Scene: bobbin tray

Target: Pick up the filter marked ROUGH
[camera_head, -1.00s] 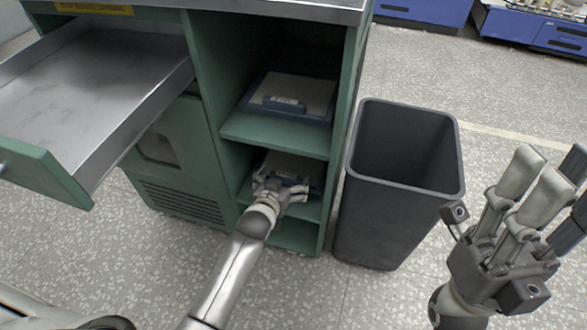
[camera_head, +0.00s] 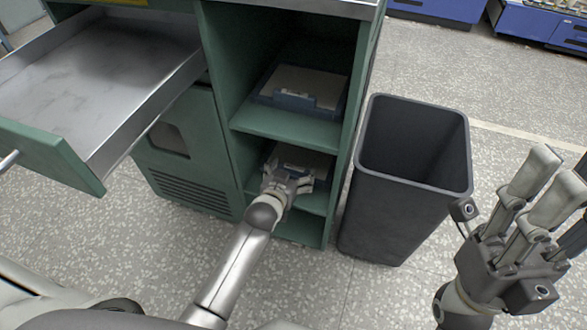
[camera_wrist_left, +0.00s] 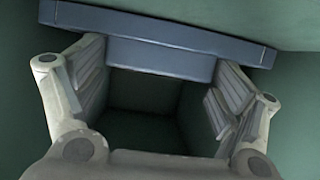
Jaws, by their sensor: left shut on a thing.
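A filter (camera_head: 306,156) with a pale top lies in the lower compartment of the green cabinet. Its marking is not readable, and my left gripper hides much of its front. My left gripper (camera_head: 287,178) is at that front edge, shut on the filter's handle. The left wrist view shows the filter's blue-grey front (camera_wrist_left: 230,42) and the protruding handle (camera_wrist_left: 160,60) between my left fingers (camera_wrist_left: 158,88). A second filter (camera_head: 312,84) with a blue front handle sits in the compartment above; its marking is not readable either. My right gripper (camera_head: 550,205) is open and empty at the right.
The green cabinet (camera_head: 223,150) has an open, empty metal drawer (camera_head: 95,75) at the left. A dark, empty bin (camera_head: 395,215) stands close to the cabinet's right side. Cabinet walls and shelves closely surround my left gripper. Speckled floor is clear in front.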

